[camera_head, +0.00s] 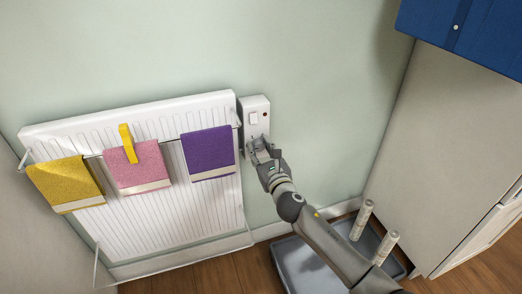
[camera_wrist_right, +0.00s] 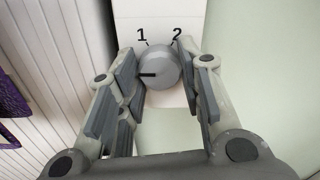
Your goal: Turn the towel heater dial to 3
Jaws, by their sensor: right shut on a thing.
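The towel heater (camera_head: 165,215) is a white ribbed panel on the wall at the left. Its white control box (camera_head: 256,104) is at the heater's right edge. In the wrist view, the round grey dial (camera_wrist_right: 162,68) sits on this box, with the numbers 1 and 2 above it. The dial's dark mark points left, below the 1. Any other numbers are hidden or out of view. My right gripper (camera_head: 261,146) is at the box and hides the dial in the head view. In the wrist view its fingers (camera_wrist_right: 158,58) are shut on the dial's two sides.
A yellow towel (camera_head: 65,184), a pink towel (camera_head: 138,170) with a yellow clip (camera_head: 127,143), and a purple towel (camera_head: 208,153) hang on the heater. A grey tray (camera_head: 300,275) is on the floor below my right arm. A blue cabinet (camera_head: 475,30) juts out at the upper right.

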